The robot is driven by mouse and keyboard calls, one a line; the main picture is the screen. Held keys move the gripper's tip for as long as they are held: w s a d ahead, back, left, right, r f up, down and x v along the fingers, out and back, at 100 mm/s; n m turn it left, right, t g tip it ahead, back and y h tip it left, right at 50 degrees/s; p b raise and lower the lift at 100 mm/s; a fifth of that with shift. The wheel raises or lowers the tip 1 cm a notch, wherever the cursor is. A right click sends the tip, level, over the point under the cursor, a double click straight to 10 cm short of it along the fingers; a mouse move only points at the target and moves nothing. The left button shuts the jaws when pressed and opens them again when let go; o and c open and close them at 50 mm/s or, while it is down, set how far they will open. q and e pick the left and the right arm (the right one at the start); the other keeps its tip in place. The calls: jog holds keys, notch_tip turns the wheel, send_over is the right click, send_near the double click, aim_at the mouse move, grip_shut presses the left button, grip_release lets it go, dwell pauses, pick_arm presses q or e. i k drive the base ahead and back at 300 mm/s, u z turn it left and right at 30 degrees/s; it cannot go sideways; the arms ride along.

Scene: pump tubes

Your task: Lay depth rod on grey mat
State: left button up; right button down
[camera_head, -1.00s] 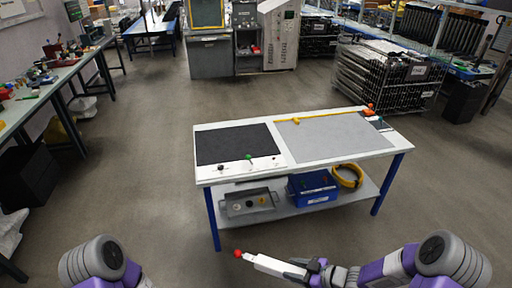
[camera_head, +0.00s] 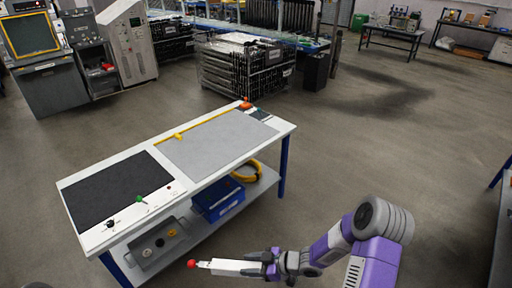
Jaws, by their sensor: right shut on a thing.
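The grey mat (camera_head: 216,143) lies flat on the right part of the white table, and its surface looks bare. My right gripper (camera_head: 213,266) is in front of the table's near side, apart from the mat. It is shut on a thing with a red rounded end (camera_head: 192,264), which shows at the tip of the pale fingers. The rest of that thing is hidden or too small to make out, so I cannot tell whether it is the depth rod. A thin yellow strip (camera_head: 212,120) runs along the mat's far edge. My left gripper is out of view.
A black mat (camera_head: 118,189) covers the white table's (camera_head: 76,187) left part. A green-topped piece (camera_head: 140,199) stands on the near strip. An orange-red item (camera_head: 246,104) sits at the far corner. The lower shelf holds a blue box (camera_head: 217,201) and a grey case (camera_head: 158,242).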

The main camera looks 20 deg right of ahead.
aim_at(214, 135)
jog(key=z, duration=1.35)
jog(key=i, duration=3.85)
jog(key=u, duration=3.75)
